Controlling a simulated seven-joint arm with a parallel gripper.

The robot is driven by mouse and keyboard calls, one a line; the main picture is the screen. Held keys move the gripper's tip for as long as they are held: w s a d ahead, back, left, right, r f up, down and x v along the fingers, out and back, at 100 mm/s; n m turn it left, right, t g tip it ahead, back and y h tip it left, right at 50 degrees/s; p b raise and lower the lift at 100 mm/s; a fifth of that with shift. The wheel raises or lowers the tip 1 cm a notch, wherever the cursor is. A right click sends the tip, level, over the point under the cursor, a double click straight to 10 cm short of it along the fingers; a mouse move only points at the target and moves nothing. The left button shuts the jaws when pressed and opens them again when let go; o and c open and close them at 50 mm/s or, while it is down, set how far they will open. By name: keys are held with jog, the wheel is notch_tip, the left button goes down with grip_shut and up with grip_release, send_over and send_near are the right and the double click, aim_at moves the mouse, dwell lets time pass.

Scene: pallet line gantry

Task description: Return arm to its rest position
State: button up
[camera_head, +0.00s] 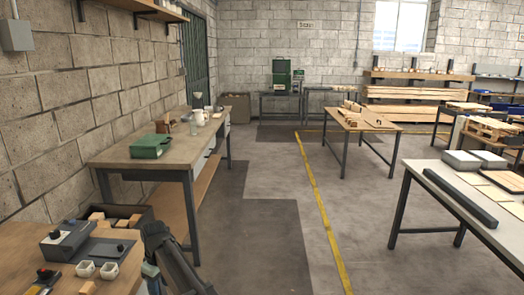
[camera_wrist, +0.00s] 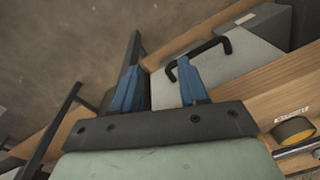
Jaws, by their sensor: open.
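My gripper (camera_wrist: 158,88) shows in the wrist view with its two blue fingers spread apart. Nothing is between the fingertips. Below and beyond the fingers are a wooden bench edge (camera_wrist: 265,85) and a light grey surface with a black bar handle (camera_wrist: 200,48). I cannot tell how far the fingers are from them. In the head view, part of my dark arm (camera_head: 172,258) stands at the lower edge, just right of the near-left wooden bench (camera_head: 125,275). The fingertips cannot be made out there.
The near bench holds a grey box (camera_head: 70,238), two white cups (camera_head: 109,270) and a dark bin (camera_head: 134,211) with wood blocks. A tape roll (camera_wrist: 293,129) shows in the wrist view. A long workbench (camera_head: 160,165) lines the left wall. Central floor (camera_head: 270,220) is clear.

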jog(key=s+d+f+m+g+h, duration=0.15)
jog(key=s+d+f+m, duration=0.3)
jog(key=d+f, duration=1.15)
jog(key=s+d+f+m+g, duration=0.25)
jog(key=s+d+f, duration=0.25)
jog(key=d+f, duration=1.05)
jog(key=s+d+f+m, duration=0.2)
jog(key=s+d, duration=0.4)
jog(key=s, duration=0.3)
jog(key=s+d+f+m+g, duration=0.1)
jog(key=s+d+f+m, duration=0.1)
jog(key=s+d+f, duration=0.2)
jog(key=s+d+f+m+g, duration=0.1)
jog(key=s+d+f+m, duration=0.1)
jog(key=s+d, duration=0.8)
jog(key=s+f, duration=0.1)
jog(key=s, duration=0.5)
jog(key=shift+d+m+y, duration=0.2)
jog(key=shift+m+y, duration=0.15)
jog(key=shift+m, duration=0.05)
jog(key=shift+o, duration=0.4)
jog(key=shift+r, duration=0.1)
